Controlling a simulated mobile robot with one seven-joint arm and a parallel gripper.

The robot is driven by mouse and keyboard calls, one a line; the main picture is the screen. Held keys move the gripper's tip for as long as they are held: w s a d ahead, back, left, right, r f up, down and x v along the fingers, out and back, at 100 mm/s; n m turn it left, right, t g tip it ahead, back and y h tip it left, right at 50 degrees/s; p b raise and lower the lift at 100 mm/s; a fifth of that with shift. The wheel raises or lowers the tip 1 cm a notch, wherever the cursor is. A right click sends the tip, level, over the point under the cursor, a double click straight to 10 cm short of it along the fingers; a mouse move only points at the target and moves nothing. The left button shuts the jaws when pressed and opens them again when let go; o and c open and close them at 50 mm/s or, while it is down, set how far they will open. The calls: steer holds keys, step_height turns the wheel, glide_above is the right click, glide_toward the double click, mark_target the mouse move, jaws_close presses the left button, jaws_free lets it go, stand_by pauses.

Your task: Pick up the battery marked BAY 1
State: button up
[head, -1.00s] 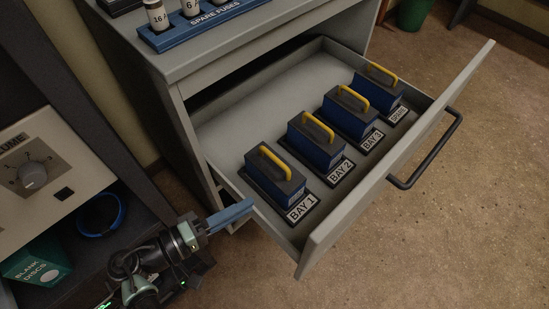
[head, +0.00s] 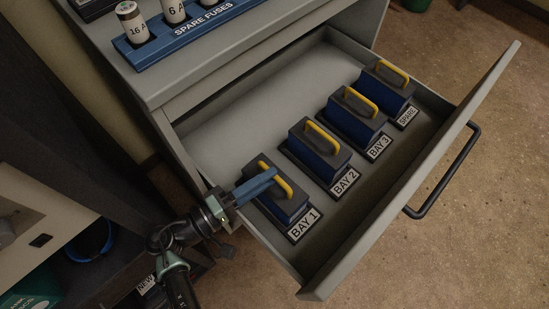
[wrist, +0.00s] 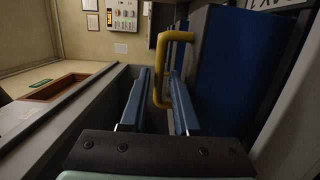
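The BAY 1 battery (head: 292,207) is a blue block with a dark top and a yellow handle (head: 284,186). It stands at the near left end of the row in the open drawer, behind its BAY 1 label (head: 304,224). My gripper (head: 268,176) reaches over the drawer's left wall, its blue fingers at this handle. In the wrist view the fingers (wrist: 160,73) are parted, with part of the yellow handle (wrist: 158,60) between them, nearer the right finger. The battery's blue side (wrist: 228,75) fills the right there. Contact with the handle cannot be told.
Batteries marked BAY 2 (head: 317,158), BAY 3 (head: 353,122) and SPARE (head: 384,90) stand farther along the drawer (head: 215,135). The drawer's left part is empty. A blue SPARE FUSES rack (head: 190,38) is on the cabinet top. A dark shelf unit is at left.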

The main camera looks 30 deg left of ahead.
mark_target(286, 175)
steer(key=shift+x, duration=2.7)
steer(key=shift+s+d, duration=0.1)
steer(key=shift+d, duration=0.05)
jaws_close()
steer(key=shift+r, duration=0.2)
